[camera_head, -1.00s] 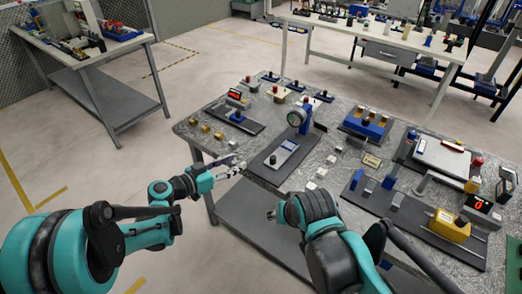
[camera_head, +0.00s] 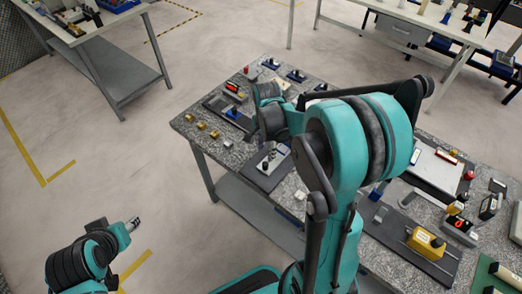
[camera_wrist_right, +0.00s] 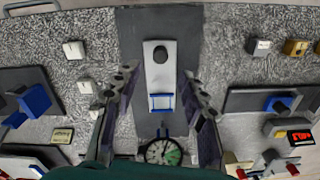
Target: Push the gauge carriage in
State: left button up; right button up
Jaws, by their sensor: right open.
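The gauge carriage (camera_wrist_right: 161,82) is a pale plate with a dark knob (camera_wrist_right: 160,55) and a blue part on one end, on a dark base (camera_wrist_right: 141,22). In the head view the carriage (camera_head: 276,156) is partly hidden by my right arm. The round dial gauge (camera_wrist_right: 163,152) shows at the bottom of the right wrist view. My right gripper (camera_wrist_right: 158,72) is open and empty, its fingers to either side of the carriage in the picture; contact cannot be told. My left gripper (camera_head: 133,223) is low at the left, away from the table; its finger gap is unclear.
A blue-handled fixture (camera_wrist_right: 32,100) lies left of the base in the wrist view, another blue piece (camera_wrist_right: 280,103) right. Small white blocks (camera_wrist_right: 74,49) sit nearby. A yellow block (camera_head: 426,243) is at the table's right. My right arm hides the table's middle.

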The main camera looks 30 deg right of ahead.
aim_at(265, 163)
jog(key=shift+w+f, duration=0.1)
jog(key=shift+f, duration=0.15)
notch_tip(265, 163, down, 7)
jog(key=shift+f+b, duration=0.15)
jog(key=shift+b, duration=1.05)
grip_shut()
